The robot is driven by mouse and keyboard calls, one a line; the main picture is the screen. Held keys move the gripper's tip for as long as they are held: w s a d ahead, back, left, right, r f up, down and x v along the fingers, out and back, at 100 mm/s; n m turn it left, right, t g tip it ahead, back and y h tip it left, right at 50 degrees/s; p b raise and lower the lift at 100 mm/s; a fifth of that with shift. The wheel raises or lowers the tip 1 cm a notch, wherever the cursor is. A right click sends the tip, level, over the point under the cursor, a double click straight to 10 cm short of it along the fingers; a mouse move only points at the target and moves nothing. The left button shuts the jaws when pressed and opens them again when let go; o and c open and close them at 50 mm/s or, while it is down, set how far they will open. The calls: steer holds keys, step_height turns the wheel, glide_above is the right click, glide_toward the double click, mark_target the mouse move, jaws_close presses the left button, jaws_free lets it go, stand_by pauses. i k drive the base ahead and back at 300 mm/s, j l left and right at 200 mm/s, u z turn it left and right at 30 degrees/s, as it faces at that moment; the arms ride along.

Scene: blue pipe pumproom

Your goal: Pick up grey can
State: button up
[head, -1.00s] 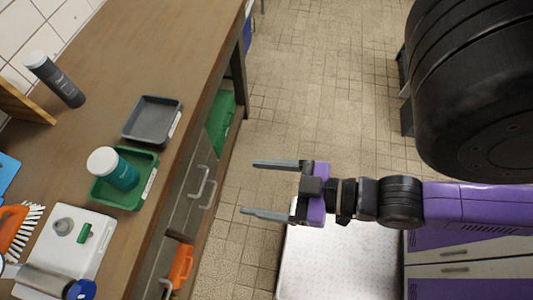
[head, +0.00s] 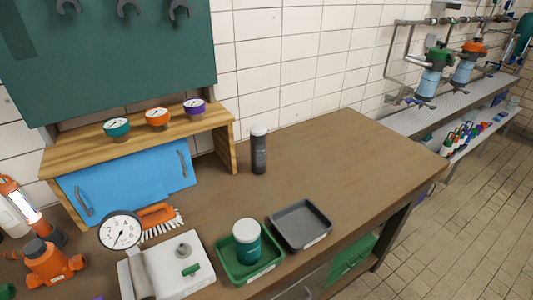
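The grey can (head: 259,154), a tall dark grey cylinder with a pale lid, stands upright on the brown workbench (head: 340,160) in the head view. It is just right of the wooden shelf's end, near the tiled wall. My gripper is not in view now, so its present state is not shown.
A grey tray (head: 301,224) and a green tray (head: 249,266) holding a teal jar (head: 246,240) lie in front of the can. A wooden shelf (head: 224,130) with gauges stands left. An orange brush (head: 159,217) and a white board are front left. The bench's right part is clear.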

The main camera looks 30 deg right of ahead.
mark_target(258, 132)
steer(key=i+j+z, duration=0.35)
steer(key=i, duration=0.15)
steer(key=i+j+z, duration=0.25)
steer(key=i+j, duration=0.05)
steer(key=i, duration=0.05)
